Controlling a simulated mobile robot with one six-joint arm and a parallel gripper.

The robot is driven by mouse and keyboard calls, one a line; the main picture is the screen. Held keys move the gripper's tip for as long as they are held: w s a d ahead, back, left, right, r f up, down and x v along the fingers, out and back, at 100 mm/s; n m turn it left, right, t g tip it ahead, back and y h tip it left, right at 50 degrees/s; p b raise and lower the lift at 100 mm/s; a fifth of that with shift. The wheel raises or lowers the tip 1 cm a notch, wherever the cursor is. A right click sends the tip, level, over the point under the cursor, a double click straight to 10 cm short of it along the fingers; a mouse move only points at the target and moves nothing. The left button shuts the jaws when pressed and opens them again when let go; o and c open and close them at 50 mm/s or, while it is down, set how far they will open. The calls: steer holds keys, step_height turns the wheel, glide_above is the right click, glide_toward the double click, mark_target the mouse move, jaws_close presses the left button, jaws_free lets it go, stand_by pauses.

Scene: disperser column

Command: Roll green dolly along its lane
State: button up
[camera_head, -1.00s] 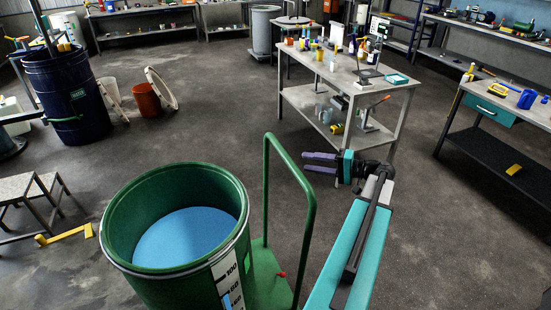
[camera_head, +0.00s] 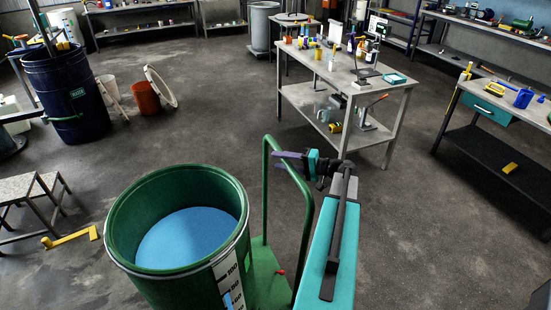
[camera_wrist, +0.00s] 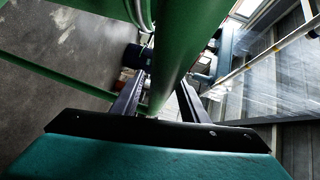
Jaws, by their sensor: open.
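The green dolly (camera_head: 268,275) stands at the lower middle of the head view, with a green tubular handle (camera_head: 267,190) rising from it. A green drum (camera_head: 125,272) with blue contents (camera_head: 190,238) and a white scale rides on the dolly. My gripper (camera_head: 290,162) is at the handle's upper bar. It is open. In the wrist view the green handle bar (camera_wrist: 172,55) runs between the two fingers (camera_wrist: 158,100). I cannot tell whether either finger touches it.
A grey workbench (camera_head: 345,75) with bottles and tools stands behind my gripper. A dark blue drum (camera_head: 65,95) and an orange bucket (camera_head: 146,98) are at the left. A yellow bracket (camera_head: 70,238) lies near the grey steps (camera_head: 30,187).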

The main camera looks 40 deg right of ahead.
steer(key=shift+x, duration=1.15)
jaws_close()
stand_by(0.7)
